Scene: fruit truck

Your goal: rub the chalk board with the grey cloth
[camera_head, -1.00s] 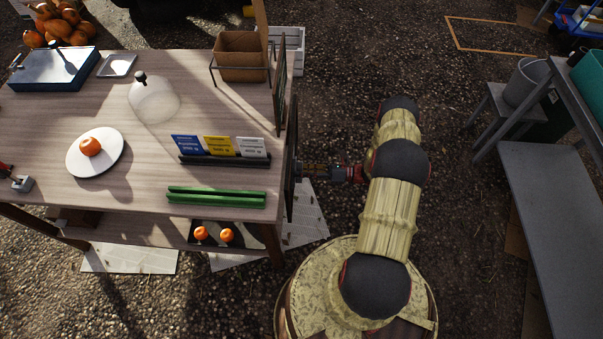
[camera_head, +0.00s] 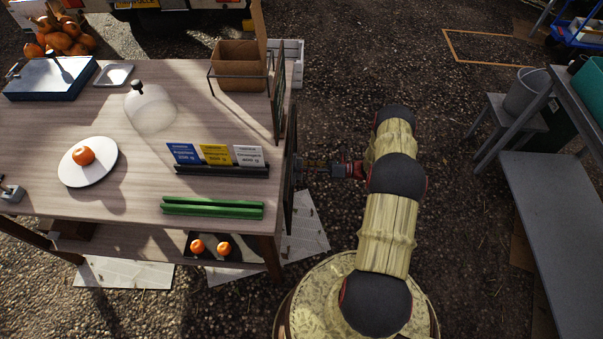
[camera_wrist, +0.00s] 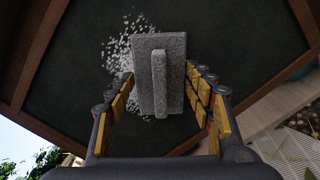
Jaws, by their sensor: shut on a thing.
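The chalk board (camera_wrist: 235,55) is a dark panel in a brown wooden frame and fills most of the wrist view. White chalk speckles (camera_wrist: 118,50) lie on it, left of the grey cloth. The grey cloth (camera_wrist: 175,75) looks like a speckled grey block with a raised grip, and lies over part of the marks. My gripper (camera_wrist: 168,95) has its yellow-padded fingers on both sides of it and is shut on it. In the head view the board (camera_head: 290,180) is nearly edge-on at the table's right side, with my gripper (camera_head: 318,168) close beside it. The cloth is not clear there.
The wooden table (camera_head: 60,130) holds a plate (camera_head: 88,178) with an orange fruit, a glass dome (camera_head: 150,110), price signs (camera_head: 217,158) and green bars (camera_head: 212,208). A grey bench (camera_head: 560,210) stands at the right. Gravel between bench and arm is clear.

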